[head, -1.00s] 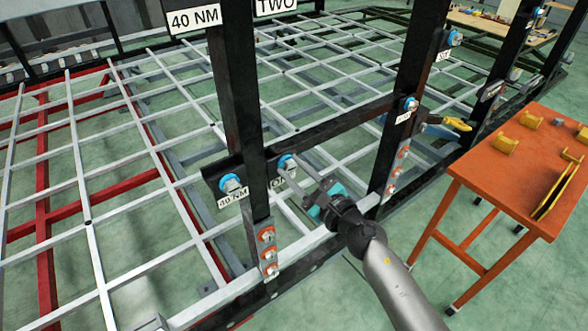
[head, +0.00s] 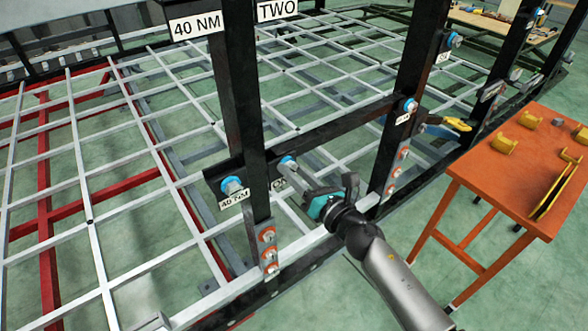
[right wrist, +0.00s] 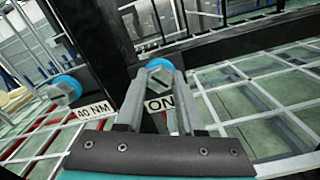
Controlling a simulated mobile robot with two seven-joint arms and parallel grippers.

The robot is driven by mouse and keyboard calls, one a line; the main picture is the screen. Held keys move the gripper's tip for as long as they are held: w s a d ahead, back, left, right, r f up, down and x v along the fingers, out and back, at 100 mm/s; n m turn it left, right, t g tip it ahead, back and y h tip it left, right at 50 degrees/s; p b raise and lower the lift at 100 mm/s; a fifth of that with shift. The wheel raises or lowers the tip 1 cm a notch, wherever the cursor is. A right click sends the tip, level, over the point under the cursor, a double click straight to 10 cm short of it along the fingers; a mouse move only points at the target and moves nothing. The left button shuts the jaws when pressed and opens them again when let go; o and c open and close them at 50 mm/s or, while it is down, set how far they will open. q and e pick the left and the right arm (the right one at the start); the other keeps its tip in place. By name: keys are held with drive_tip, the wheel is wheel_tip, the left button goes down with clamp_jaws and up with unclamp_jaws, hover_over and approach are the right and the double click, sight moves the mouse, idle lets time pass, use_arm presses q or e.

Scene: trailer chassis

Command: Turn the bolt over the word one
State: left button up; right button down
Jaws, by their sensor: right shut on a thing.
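The bolt over the word ONE (head: 286,161) has a blue washer and sits on the black crossbar just right of the near black post. In the right wrist view the same bolt (right wrist: 158,66) is between my fingertips, above the partly covered ONE label (right wrist: 159,103). My right gripper (head: 296,176) reaches up to it from the lower right and is shut on the bolt head, with one finger on each side. The bolt head is partly hidden by the fingers. My left gripper is not in view.
Another blue-washered bolt (head: 232,185) over a 40 NM label is left of the near post (head: 240,120). A second black post (head: 405,100) stands to the right. An orange table (head: 500,165) with yellow parts is at the right. The grey grid frame (head: 120,210) spreads behind.

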drive_tip(key=m+p, duration=0.1)
drive_tip(key=m, duration=0.6)
drive_tip(key=m+p, duration=0.2)
drive_tip(key=m, duration=0.5)
drive_tip(key=shift+d+f+m, duration=0.1)
drive_tip(key=shift+f+m, duration=0.1)
drive_tip(key=shift+m, duration=0.1)
drive_tip(key=shift+s+f+m+p, duration=0.1)
drive_tip(key=shift+m+p, duration=0.55)
drive_tip(key=shift+m, duration=5)
drive_tip(key=shift+s+f+m+p, duration=0.1)
drive_tip(key=shift+m+p, duration=0.5)
drive_tip(key=shift+m, duration=5.05)
